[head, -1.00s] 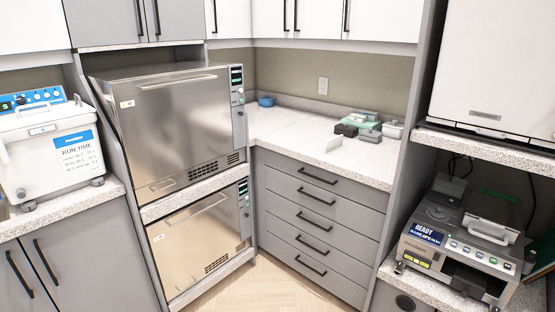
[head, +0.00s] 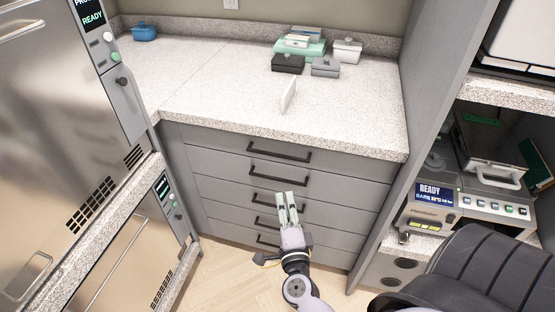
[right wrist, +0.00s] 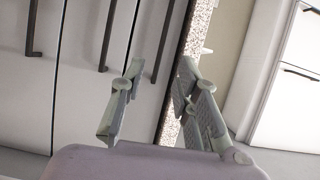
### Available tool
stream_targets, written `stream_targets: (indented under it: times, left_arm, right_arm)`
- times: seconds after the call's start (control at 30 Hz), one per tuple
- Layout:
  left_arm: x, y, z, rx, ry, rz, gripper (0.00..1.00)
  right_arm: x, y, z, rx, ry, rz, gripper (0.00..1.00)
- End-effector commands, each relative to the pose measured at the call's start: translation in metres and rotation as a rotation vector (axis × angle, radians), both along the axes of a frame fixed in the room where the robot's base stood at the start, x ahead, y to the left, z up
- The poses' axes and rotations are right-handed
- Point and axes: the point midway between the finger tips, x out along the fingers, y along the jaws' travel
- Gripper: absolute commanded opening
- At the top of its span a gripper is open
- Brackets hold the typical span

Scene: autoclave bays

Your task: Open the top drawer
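The top drawer (head: 230,145) is the uppermost of several grey drawers under the speckled counter, and it is shut. Its dark bar handle (head: 279,151) is clear of the gripper. My right gripper (head: 287,194) is in front of the drawer stack, appearing lower than the top handle and over the third handle. Its two fingers are apart with nothing between them. In the right wrist view my right gripper (right wrist: 157,80) is also open, and the top handle (right wrist: 164,42) runs beyond the gap between the fingers. My left gripper is not in view.
The counter (head: 215,85) carries several small boxes (head: 325,67) and a blue container (head: 144,32). Steel autoclaves (head: 45,100) stand at the left. A grey panel (head: 425,100) and a device with a READY display (head: 433,191) are at the right. Wooden floor (head: 225,270) is free below.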

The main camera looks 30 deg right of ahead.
Motion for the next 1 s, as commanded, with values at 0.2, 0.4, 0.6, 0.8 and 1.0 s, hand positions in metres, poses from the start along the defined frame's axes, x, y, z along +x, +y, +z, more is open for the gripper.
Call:
stream_targets:
  times: [0.2,0.4,0.6,0.8,1.0]
  left_arm:
    - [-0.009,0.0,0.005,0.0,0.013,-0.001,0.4]
    - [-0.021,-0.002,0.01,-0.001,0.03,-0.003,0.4]
    - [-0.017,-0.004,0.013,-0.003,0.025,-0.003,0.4]
    - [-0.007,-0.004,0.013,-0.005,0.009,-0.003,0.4]
    - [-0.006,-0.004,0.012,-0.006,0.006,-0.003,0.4]
  right_arm:
    - [0.021,-0.014,0.008,0.013,-0.019,-0.012,0.29]
    - [0.06,-0.033,0.007,0.011,-0.018,-0.011,0.29]
    - [0.099,-0.053,0.007,0.008,-0.017,-0.009,0.29]
    - [0.132,-0.07,0.006,0.008,-0.014,-0.01,0.29]
    - [0.15,-0.079,0.004,0.011,-0.014,-0.009,0.29]
